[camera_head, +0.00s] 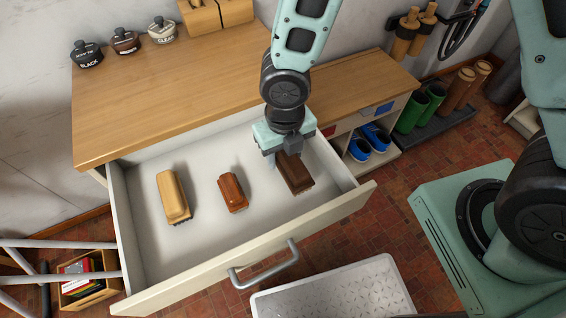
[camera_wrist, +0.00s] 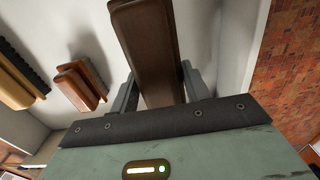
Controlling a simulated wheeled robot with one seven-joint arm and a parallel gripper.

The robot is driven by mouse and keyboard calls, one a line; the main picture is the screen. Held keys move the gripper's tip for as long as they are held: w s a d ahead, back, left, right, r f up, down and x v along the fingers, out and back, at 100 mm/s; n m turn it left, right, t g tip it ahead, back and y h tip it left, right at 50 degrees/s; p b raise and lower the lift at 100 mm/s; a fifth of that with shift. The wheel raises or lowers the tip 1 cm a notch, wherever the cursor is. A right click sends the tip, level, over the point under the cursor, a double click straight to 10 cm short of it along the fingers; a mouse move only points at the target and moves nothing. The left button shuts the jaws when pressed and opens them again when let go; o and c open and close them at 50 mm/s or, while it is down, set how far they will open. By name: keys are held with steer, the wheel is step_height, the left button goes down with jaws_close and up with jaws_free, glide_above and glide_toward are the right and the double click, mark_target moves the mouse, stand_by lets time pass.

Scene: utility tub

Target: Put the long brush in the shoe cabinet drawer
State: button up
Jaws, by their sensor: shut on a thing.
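The shoe cabinet drawer (camera_head: 240,268) is pulled open, with a white inside. A long dark brown brush (camera_head: 296,174) is at the drawer's right side, under my gripper (camera_head: 282,160). In the wrist view the same brush (camera_wrist: 150,45) stretches away between the two fingers of my gripper (camera_wrist: 160,92), which is shut on it. The brush is inside the drawer's outline, low over its floor; I cannot tell whether it touches the floor. My palm hides its near end.
A pale wooden brush (camera_head: 173,196) and a smaller reddish-brown brush (camera_head: 232,193) lie left of it in the drawer. The cabinet top (camera_head: 170,90) holds several polish jars (camera_head: 125,42). The drawer's right wall (camera_head: 335,165) is close.

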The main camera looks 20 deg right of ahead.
steer(key=shift+f+b, duration=0.4)
steer(key=shift+f, duration=1.35)
steer(key=shift+f, duration=0.1)
steer(key=shift+f, duration=0.15)
steer(key=o, duration=1.1)
